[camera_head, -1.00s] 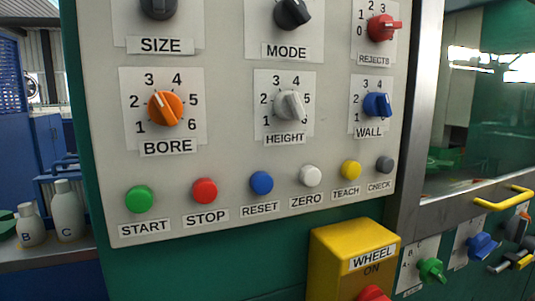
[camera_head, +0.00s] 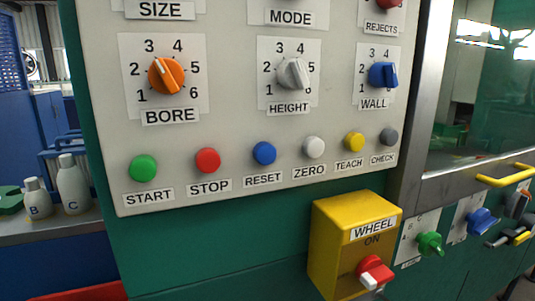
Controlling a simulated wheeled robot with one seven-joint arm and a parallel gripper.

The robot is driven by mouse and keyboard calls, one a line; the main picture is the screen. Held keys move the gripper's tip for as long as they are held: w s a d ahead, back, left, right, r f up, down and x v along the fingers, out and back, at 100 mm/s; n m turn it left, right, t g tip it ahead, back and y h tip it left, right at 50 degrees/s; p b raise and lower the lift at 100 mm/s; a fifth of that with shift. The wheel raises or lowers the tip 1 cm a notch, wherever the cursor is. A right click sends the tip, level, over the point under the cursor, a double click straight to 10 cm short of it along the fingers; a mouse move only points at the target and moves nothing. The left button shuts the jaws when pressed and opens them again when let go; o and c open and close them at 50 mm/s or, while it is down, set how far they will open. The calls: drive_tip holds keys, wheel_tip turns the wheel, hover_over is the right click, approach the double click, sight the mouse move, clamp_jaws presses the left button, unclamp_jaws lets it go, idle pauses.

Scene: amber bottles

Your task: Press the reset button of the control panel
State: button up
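The control panel (camera_head: 230,120) is a light grey board that fills the middle of the head view. The blue reset button (camera_head: 264,153) sits in its bottom row, above the label RESET. It stands out from the board, between the red stop button (camera_head: 207,160) and the white zero button (camera_head: 313,147). The green start button (camera_head: 143,168) is at the left end of the row. The yellow teach button (camera_head: 353,142) and the grey check button (camera_head: 389,136) are to the right. Nothing covers the reset button. My gripper is not in view.
A yellow wheel box (camera_head: 331,235) with a red switch (camera_head: 375,270) juts out below the panel. Orange, grey and blue knobs sit above the buttons. White bottles B (camera_head: 37,198) and C (camera_head: 73,185) stand on a ledge at left. A yellow handle (camera_head: 505,175) is at right.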

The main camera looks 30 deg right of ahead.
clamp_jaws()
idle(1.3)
